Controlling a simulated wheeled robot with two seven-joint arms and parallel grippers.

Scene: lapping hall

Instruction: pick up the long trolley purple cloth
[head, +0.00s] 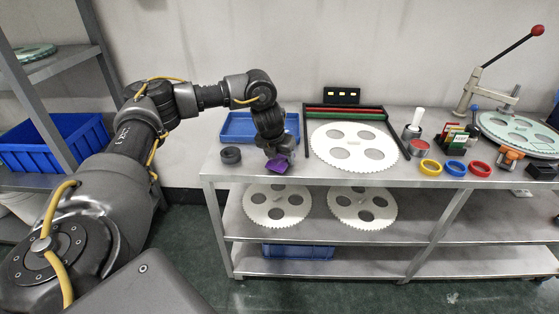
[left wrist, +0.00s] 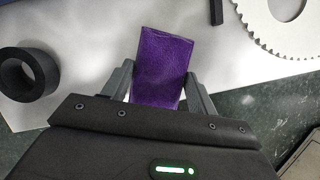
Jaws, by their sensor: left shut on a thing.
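The purple cloth (head: 277,166) is at the front left part of the steel trolley's top (head: 235,178). It shows as a flat folded rectangle (left wrist: 162,58) in the left wrist view. My left gripper (head: 277,158) reaches down over the trolley top, its two fingers (left wrist: 160,82) on either side of the cloth and shut on it. Whether the cloth touches the top or is just above it, I cannot tell. My right gripper is not in view.
A black ring (head: 231,155) lies just left of the cloth, and a blue tray (head: 237,126) is behind it. A large toothed disc (head: 354,147) lies to the right in a dark frame. Coloured rings (head: 455,168) and a lever press (head: 497,75) stand farther right.

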